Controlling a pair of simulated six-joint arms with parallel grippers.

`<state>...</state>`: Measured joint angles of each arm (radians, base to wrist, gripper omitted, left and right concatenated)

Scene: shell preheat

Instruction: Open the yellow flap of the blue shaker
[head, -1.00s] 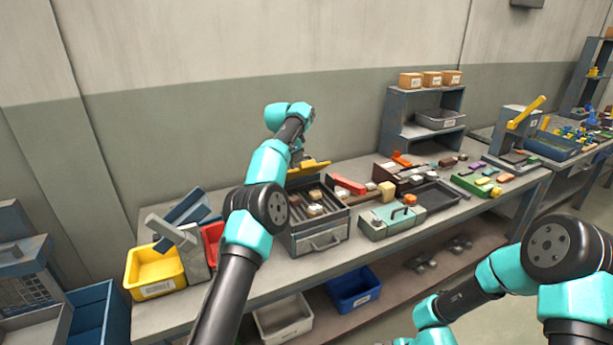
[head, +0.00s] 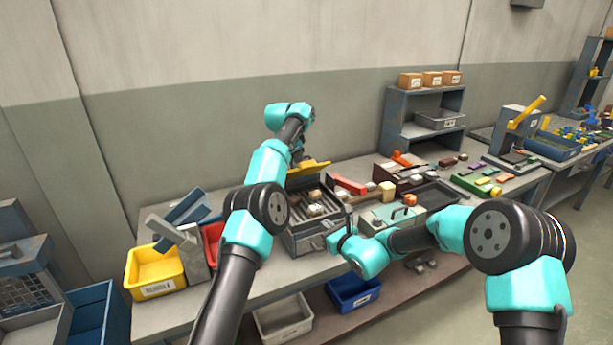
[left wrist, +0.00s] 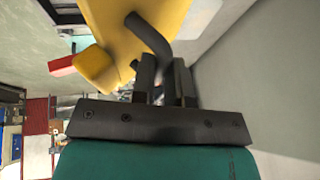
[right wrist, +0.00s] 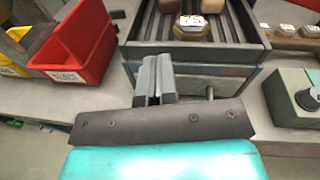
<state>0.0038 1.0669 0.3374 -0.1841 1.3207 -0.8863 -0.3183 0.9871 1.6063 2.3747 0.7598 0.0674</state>
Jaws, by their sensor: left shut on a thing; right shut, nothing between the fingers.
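The shaker is a grey-blue box (head: 300,243) with a ribbed top holding several small marked blocks. Its yellow flap (head: 318,166) stands raised and tilted at the back edge, leaving the ribbed top exposed. My left gripper (head: 298,158) is at the flap. In the left wrist view the yellow flap (left wrist: 125,25) has a dark curved handle (left wrist: 150,38), and my left gripper (left wrist: 163,68) is shut on it. My right gripper (right wrist: 157,65) is shut and empty before the box's front face (right wrist: 190,80), left of a front handle post (right wrist: 210,93).
A red bin (right wrist: 85,45) and a yellow bin (head: 155,275) stand left of the box. A grey-green case (head: 385,217) with a handle stands to its right. A red bar (head: 350,184) lies behind that case. Blue and white bins sit on the lower shelf.

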